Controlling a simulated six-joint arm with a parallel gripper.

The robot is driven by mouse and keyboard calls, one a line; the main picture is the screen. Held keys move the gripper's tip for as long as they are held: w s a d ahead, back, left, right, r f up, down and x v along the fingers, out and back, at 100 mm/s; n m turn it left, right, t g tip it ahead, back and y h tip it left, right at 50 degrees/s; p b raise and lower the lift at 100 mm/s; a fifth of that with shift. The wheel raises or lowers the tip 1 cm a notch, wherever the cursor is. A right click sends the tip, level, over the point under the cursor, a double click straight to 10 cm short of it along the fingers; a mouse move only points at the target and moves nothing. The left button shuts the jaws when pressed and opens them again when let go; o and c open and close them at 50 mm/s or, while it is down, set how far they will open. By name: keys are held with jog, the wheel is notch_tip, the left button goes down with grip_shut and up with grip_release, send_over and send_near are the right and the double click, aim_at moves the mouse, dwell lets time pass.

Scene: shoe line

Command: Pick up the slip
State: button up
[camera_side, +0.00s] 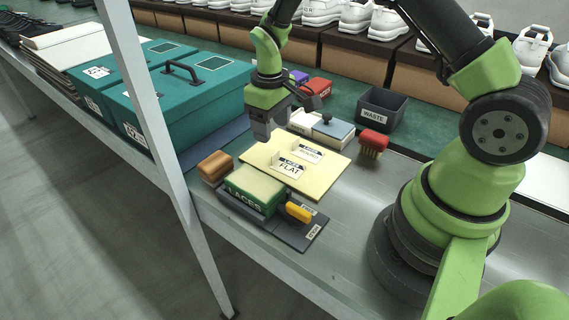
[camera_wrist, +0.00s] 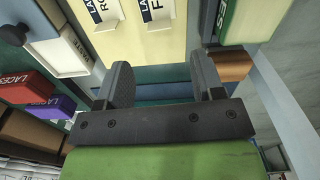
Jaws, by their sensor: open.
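No loose slip can be told apart for certain. Two white label cards stand on the pale yellow board (camera_side: 262,164): one reads LACES FLAT (camera_side: 288,168), the other, LACES ROUND (camera_side: 306,151), is behind it. Both cards show at the top of the wrist view, LACES FLAT (camera_wrist: 155,10) and LACES ROUND (camera_wrist: 102,12). My gripper (camera_side: 264,133) hangs above the board's far left side, pointing down. In the wrist view my gripper (camera_wrist: 162,80) has its fingers wide apart, with nothing between them but the bluish surface beyond.
A green LACES box (camera_side: 252,190), a brown block (camera_side: 215,166) and a yellow-handled item (camera_side: 298,212) stand in front. Teal cases (camera_side: 190,95) stand left.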

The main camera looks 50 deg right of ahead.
aim_at(288, 163)
jog(key=f, duration=0.7)
jog(key=shift+s, duration=0.35)
jog(key=c, duration=1)
